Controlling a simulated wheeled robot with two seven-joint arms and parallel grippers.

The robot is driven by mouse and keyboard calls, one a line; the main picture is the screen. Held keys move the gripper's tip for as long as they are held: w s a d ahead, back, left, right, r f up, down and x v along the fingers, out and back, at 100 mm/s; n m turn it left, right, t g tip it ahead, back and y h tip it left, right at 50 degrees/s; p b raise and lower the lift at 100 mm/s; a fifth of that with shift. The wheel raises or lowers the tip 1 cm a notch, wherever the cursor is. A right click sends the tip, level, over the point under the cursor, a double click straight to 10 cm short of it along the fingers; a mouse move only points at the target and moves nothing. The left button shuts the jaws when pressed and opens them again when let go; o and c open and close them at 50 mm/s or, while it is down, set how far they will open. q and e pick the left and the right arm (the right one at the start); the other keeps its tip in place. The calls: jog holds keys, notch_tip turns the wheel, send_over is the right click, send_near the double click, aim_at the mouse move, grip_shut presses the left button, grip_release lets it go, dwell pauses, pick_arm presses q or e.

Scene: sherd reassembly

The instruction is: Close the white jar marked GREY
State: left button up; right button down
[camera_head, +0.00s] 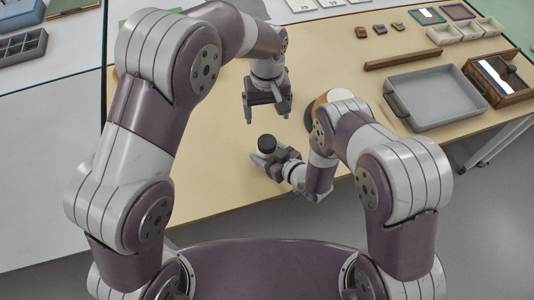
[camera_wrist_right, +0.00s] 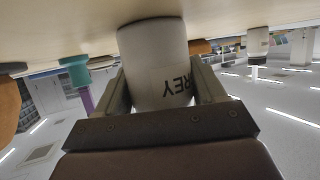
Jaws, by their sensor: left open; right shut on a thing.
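The white jar marked GREY (camera_wrist_right: 158,62) fills the middle of the right wrist view, with the letters "REY" upside down on its side. My right gripper (camera_head: 271,160) is shut on it, one finger on each side. In the head view a dark round top (camera_head: 267,143) shows above the right gripper; I cannot tell whether it is a lid or the jar's mouth. My left gripper (camera_head: 267,116) is open and empty, pointing down, just behind and above that dark top, apart from it.
A grey tray (camera_head: 435,97) and a wooden box (camera_head: 512,88) stand at the right. A brown bar (camera_head: 402,60) and small brown pieces (camera_head: 379,30) lie behind. Another white jar (camera_wrist_right: 257,42) shows in the right wrist view. Bare tabletop (camera_head: 215,165) lies left of the right gripper.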

grip_release()
jog(key=v, duration=1.2)
jog(key=shift+s+d+r, duration=0.15)
jog(key=shift+s+d, duration=0.05)
jog(key=shift+s, duration=0.05)
